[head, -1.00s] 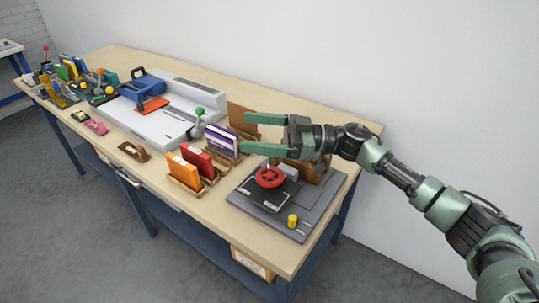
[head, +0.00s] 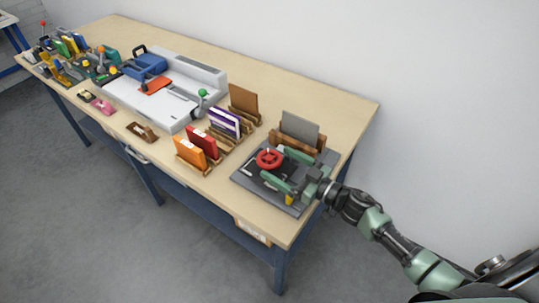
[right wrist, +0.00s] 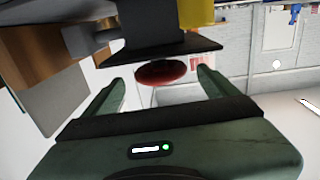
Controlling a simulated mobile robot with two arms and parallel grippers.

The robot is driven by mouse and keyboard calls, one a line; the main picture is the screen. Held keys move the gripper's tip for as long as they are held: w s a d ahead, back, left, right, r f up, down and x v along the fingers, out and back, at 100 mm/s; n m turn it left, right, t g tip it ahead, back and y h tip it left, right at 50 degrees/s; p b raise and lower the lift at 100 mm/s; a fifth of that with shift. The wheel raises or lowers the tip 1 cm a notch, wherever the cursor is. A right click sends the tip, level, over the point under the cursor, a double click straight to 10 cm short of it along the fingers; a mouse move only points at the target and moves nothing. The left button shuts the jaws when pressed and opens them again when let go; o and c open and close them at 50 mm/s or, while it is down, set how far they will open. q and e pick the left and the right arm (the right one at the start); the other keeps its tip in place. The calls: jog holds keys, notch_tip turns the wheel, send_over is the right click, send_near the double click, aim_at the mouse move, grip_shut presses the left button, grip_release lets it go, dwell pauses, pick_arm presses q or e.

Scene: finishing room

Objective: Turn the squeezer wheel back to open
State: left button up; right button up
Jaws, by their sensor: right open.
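The red squeezer wheel (head: 269,158) stands on the dark grey squeezer base (head: 243,176) at the near right end of the bench. My right gripper (head: 273,162) is low over the base, its green fingers open and pointing at the wheel. The fingertips are close to the wheel's near side, one toward each side. In the right wrist view the wheel (right wrist: 160,73) shows between the two open fingers, partly hidden by a dark plate (right wrist: 150,52). I cannot tell whether the fingers touch it. My left gripper is not in view.
A grey panel in a wooden holder (head: 300,127) stands just behind the squeezer. Orange (head: 190,154) and red (head: 202,143) packs in holders stand to its left. A yellow knob (head: 289,200) is on the base by the gripper. The bench's back right is clear.

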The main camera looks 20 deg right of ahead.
aim_at(259, 153)
jog(key=x, duration=0.4)
jog(key=shift+w, duration=0.1)
jog(key=c, duration=1.4)
jog(key=shift+o, duration=0.2)
